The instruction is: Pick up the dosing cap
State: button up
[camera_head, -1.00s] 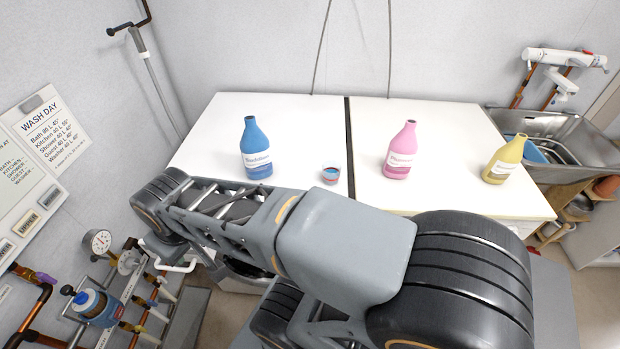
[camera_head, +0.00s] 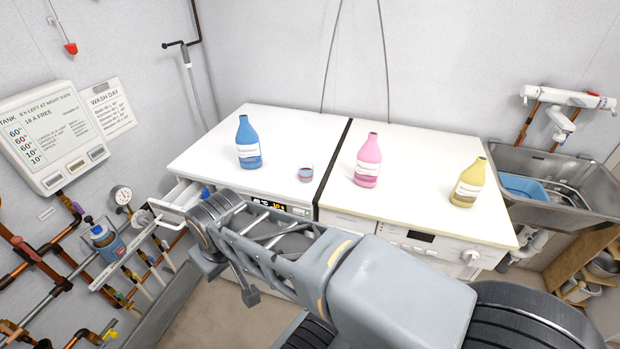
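The dosing cap (camera_head: 305,172) is a small cup, pale with blue and red on it. It stands on the white top of the left machine (camera_head: 210,150), near its front right. A blue bottle (camera_head: 248,144) stands to its left and a pink bottle (camera_head: 367,162) to its right, both apart from it. My arm reaches across the lower middle of the view, below and in front of the machine tops. My gripper's fingers cannot be made out; only a dark rounded joint and a grey end part show at the arm's far end.
A yellow bottle (camera_head: 468,183) stands on the right machine top (camera_head: 430,150). An open drawer (camera_head: 176,199) juts out at the left machine's front. Pipes and a gauge (camera_head: 121,195) line the left wall. A steel sink (camera_head: 585,185) holds a blue basin (camera_head: 524,187).

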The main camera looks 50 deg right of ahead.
aim_at(305, 169)
jog(key=u, duration=0.95)
jog(key=i, duration=0.9)
jog(key=z, duration=3.15)
jog(key=i, duration=0.5)
jog(key=u, duration=0.2)
jog(key=k, duration=0.3)
jog(key=u, duration=1.55)
